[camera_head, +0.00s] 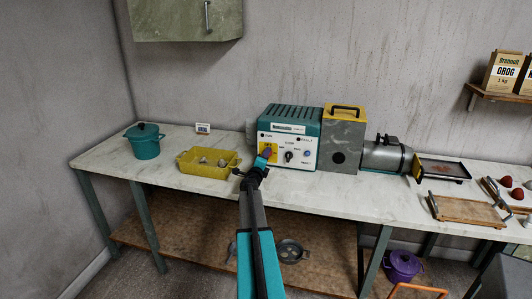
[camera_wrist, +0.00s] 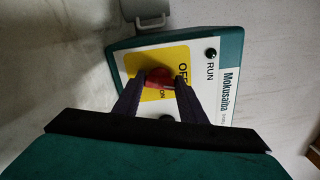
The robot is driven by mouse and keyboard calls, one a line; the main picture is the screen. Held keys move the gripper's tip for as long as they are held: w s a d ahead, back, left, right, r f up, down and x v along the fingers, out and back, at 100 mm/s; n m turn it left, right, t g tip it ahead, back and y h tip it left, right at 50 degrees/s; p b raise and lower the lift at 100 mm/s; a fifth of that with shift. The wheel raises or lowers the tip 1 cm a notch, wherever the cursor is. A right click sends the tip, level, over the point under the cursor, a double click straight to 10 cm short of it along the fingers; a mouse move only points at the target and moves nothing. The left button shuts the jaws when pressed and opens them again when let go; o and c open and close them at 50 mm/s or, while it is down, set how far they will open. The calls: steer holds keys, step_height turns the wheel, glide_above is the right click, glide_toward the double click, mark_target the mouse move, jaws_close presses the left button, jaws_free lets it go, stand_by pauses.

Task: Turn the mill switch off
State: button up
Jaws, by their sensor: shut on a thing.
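The mill's teal control box (camera_head: 292,132) stands on the bench with a white front panel. A yellow plate (camera_wrist: 176,55) with OFF and ON lettering sits on that panel; part of the lettering is covered. A red switch knob (camera_wrist: 160,77) is on the yellow plate. My gripper (camera_wrist: 158,82) has its two dark fingers on either side of the red knob and is shut on it. In the head view my gripper (camera_head: 265,156) reaches the left part of the panel and hides the knob. I cannot tell exactly which way the knob points.
A yellow tray (camera_head: 184,168) with pale lumps and a teal pot (camera_head: 145,147) stand left of the control box. A wooden tray (camera_head: 465,220) lies farther right.

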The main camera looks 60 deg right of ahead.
steer(key=shift+a+f+n+p, duration=0.1)
steer(key=shift+f+n+p, duration=0.05)
steer(key=shift+n+p, duration=1.2)
steer(key=shift+n, duration=0.45)
steer(key=o, duration=1.1)
steer(key=shift+c, duration=0.2)
steer(key=shift+a, duration=0.15)
steer(key=shift+b+v, duration=1.4)
steer(key=shift+v, duration=5.35)
